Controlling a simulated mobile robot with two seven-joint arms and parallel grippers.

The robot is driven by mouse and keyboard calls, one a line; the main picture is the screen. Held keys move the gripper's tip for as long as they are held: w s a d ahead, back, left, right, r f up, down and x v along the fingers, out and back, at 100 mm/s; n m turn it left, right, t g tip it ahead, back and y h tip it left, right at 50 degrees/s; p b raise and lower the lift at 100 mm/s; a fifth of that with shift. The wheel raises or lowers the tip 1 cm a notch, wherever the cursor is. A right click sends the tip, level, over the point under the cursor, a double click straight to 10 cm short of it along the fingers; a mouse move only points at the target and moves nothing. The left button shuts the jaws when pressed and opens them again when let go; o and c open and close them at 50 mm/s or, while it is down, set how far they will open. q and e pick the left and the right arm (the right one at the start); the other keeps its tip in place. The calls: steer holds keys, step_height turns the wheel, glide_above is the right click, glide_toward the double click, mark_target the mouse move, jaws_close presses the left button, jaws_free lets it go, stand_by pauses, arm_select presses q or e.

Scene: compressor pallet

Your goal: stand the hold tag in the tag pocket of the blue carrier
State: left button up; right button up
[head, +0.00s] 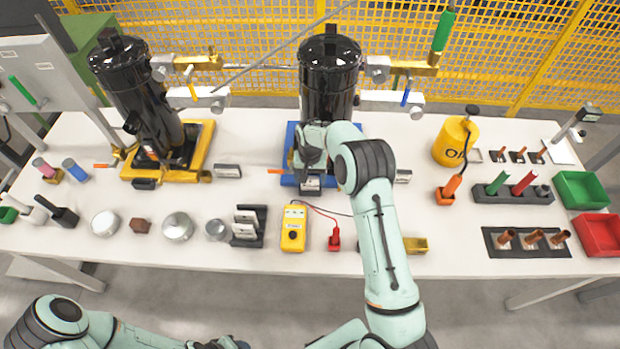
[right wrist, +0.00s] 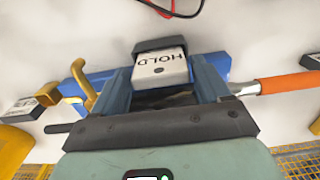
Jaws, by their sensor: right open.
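The white hold tag (right wrist: 165,68) shows its HOLD lettering in the right wrist view. Its far edge meets the dark tag pocket (right wrist: 158,45) at the edge of the blue carrier (right wrist: 75,84), and it seems to stand in that pocket; its seating depth is hidden. The blue carrier (head: 289,160) holds a black compressor (head: 330,80) in the head view. My right gripper (right wrist: 165,82) is open, with its fingers on either side of the tag. In the head view the right gripper (head: 312,165) is over the carrier's front. My left gripper (head: 222,343) is at the bottom edge, its jaws unclear.
A yellow carrier (head: 205,150) with another compressor (head: 135,95) stands at left. A dark tag rack (head: 247,240), yellow meter (head: 293,228) and red clip (head: 334,240) lie in front. An orange handle (right wrist: 288,83) lies close beside the right finger. Yellow mesh fencing (head: 240,45) is behind.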

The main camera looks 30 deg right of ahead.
arm_select(q)
steer(key=shift+w+r+p, duration=0.7)
steer(key=shift+w+r, duration=0.3)
steer(key=shift+w, duration=0.05)
arm_select(e)
steer(key=shift+r, duration=2.8)
